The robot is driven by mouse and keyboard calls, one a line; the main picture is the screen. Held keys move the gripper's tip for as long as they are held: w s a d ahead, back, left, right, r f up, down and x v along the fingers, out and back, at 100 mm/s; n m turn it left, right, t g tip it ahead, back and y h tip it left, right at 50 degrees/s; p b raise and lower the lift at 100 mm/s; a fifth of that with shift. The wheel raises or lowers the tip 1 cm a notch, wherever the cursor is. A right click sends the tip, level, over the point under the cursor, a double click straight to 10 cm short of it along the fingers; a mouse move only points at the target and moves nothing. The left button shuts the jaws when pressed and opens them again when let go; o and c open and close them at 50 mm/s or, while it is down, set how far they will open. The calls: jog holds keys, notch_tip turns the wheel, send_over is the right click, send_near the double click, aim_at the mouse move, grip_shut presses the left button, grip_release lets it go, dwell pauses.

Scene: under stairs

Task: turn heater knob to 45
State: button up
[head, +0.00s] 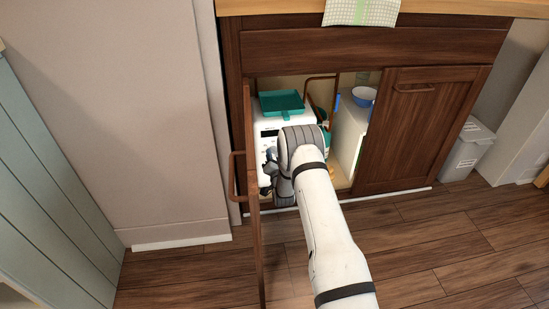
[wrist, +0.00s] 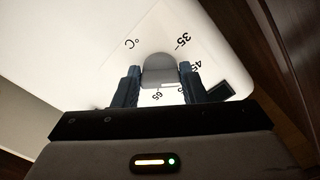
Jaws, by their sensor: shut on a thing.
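The white heater (head: 267,125) stands inside the open cabinet in the head view. Its white front (wrist: 90,50) fills much of the wrist view. A grey rounded knob (wrist: 158,68) sits on its pale dial panel (wrist: 160,30), with "°C", "35", "45" and "65" marks around it, seen upside down. My gripper (wrist: 159,78) is shut on the knob, one dark finger on each side. In the head view my gripper (head: 270,168) is at the heater's front, partly behind my arm. I cannot make out the knob's pointer.
The open cabinet door (head: 251,200) stands just left of my arm. A teal dustpan (head: 282,103) lies on top of the heater.

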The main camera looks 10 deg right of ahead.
dwell(0.4)
jog(key=o, duration=1)
jog(key=s+p, duration=0.3)
jog(key=s, duration=0.4)
jog(key=shift+s, duration=0.4)
